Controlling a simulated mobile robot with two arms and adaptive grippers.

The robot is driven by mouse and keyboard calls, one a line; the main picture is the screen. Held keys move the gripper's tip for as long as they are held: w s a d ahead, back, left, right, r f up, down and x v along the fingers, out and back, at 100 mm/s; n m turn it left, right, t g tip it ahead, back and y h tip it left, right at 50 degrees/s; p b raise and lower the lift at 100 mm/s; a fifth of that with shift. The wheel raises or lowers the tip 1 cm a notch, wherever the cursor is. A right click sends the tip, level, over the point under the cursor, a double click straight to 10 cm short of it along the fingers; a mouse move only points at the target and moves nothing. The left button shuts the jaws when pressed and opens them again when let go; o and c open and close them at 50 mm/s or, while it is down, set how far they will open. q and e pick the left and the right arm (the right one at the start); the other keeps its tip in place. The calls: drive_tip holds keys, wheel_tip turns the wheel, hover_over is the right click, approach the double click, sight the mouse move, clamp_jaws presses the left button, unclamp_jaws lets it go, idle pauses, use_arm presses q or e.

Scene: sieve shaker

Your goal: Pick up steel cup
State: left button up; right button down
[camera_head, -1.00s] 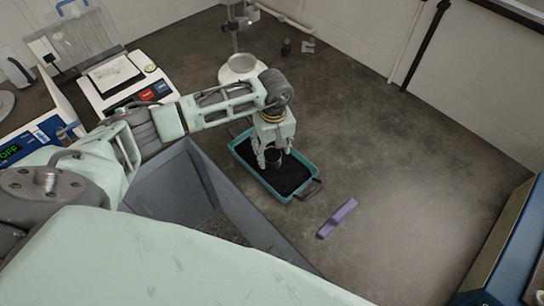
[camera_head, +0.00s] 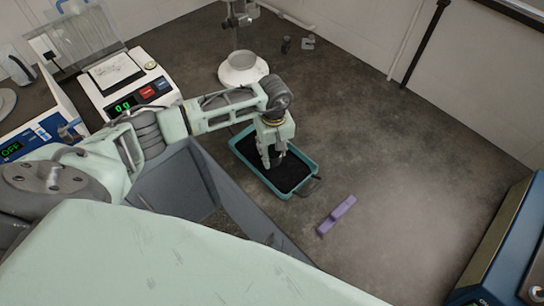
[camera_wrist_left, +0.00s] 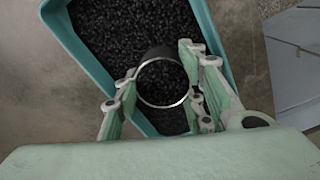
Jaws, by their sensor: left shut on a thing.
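The steel cup shows in the left wrist view as a round metal rim (camera_wrist_left: 139,94) with dark granules visible through its mouth. My left gripper (camera_wrist_left: 158,90) has its fingers on both sides of the cup and is shut on it. In the head view my left gripper (camera_head: 273,158) points down over the teal tray (camera_head: 297,187), which holds black granules (camera_head: 287,178). The cup is mostly hidden by the fingers there. How deep it sits in the granules is hard to tell. My right gripper is not in view.
A purple block-like object (camera_head: 337,215) lies right of the tray. A balance (camera_head: 125,85) stands at the upper left, and a white round-based stand (camera_head: 243,70) is behind the tray. A blue machine (camera_head: 505,250) is at the right edge. The middle-right bench surface is clear.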

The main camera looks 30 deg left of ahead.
use_arm(q)
drive_tip(key=shift+r, duration=0.2)
drive_tip(key=shift+r, duration=0.25)
drive_tip(key=r+b, duration=0.1)
drive_tip(key=d+r+b, duration=0.1)
drive_tip(key=r, duration=0.1)
drive_tip(key=shift+s+r, duration=0.2)
drive_tip(key=shift+r, duration=0.1)
drive_tip(key=shift+s+d+r+b, duration=0.6)
drive_tip(key=shift+s+d+r, duration=0.45)
drive_tip(key=shift+d, duration=0.4)
drive_tip(key=shift+s+d+r+b, duration=0.55)
drive_tip(key=shift+s+d+r, duration=0.35)
drive_tip(key=shift+d+r, duration=0.45)
drive_tip(key=shift+s+d+r+b, duration=0.6)
drive_tip(key=shift+s+d+r, duration=0.35)
drive_tip(key=shift+d, duration=0.65)
